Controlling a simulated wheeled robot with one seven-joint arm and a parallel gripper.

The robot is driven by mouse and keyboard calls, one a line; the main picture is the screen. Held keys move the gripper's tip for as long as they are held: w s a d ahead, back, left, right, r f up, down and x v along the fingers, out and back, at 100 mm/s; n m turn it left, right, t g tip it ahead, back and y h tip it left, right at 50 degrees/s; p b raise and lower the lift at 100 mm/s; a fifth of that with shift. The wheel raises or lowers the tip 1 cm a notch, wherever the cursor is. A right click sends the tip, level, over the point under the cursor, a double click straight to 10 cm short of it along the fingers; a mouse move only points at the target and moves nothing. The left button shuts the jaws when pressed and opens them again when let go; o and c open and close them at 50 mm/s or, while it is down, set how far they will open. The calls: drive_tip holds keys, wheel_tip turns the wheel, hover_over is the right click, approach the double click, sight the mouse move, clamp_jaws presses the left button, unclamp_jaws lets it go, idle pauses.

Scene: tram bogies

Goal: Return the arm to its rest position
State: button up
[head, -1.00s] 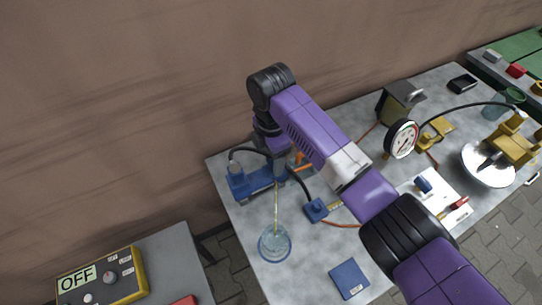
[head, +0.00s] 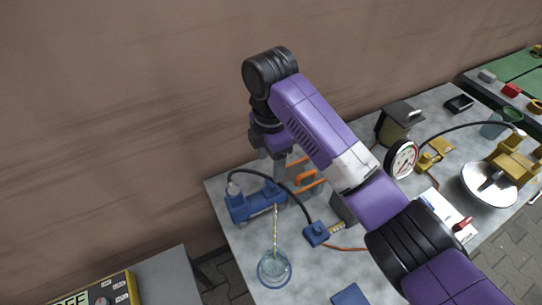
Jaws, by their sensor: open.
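My purple and black arm reaches from the lower right across the grey table (head: 236,243). My gripper (head: 284,180) hangs below the wrist, pointing down, above the back edge of a blue device (head: 255,203) on the table. The arm partly covers the table's middle. The fingertips are small and partly lost against the things behind, and I see nothing held between them.
A glass beaker (head: 274,268) with a thin yellowish stick stands near the front. A blue block (head: 316,233) with a black hose, an orange-handled item (head: 306,180), a gauge (head: 401,159) and a silver dish (head: 489,184) share the table. A wall rises behind.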

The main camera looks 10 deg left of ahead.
drive_tip(key=w+a+r+m+t+y, duration=0.3)
drive_tip(key=a+m+t+y, duration=0.1)
drive_tip(key=a, duration=0.2)
drive_tip(key=w+a+r+m+t+y, duration=0.2)
drive_tip(key=w+a+m+t+y, duration=0.15)
drive_tip(key=a, duration=0.25)
drive_tip(key=s+d+f+m+t+h, duration=0.1)
drive_tip(key=s+d+m+t+h, duration=0.2)
drive_tip(key=s+d+m+t, duration=1.2)
drive_tip(key=s+d+g+h, duration=0.1)
drive_tip(key=s+d+g, duration=0.1)
drive_tip(key=s+d, duration=0.5)
drive_tip(key=s+d+f+m+g+h, duration=0.1)
drive_tip(key=s+d+g+h, duration=0.1)
drive_tip(key=s+d, duration=0.6)
drive_tip(key=s+d+f+m+g+h, duration=0.1)
drive_tip(key=s+d+g, duration=0.2)
drive_tip(key=s+d, duration=0.4)
drive_tip(key=s, duration=0.9)
drive_tip(key=shift+s+d+g, duration=0.15)
drive_tip(key=shift+s+g, duration=0.2)
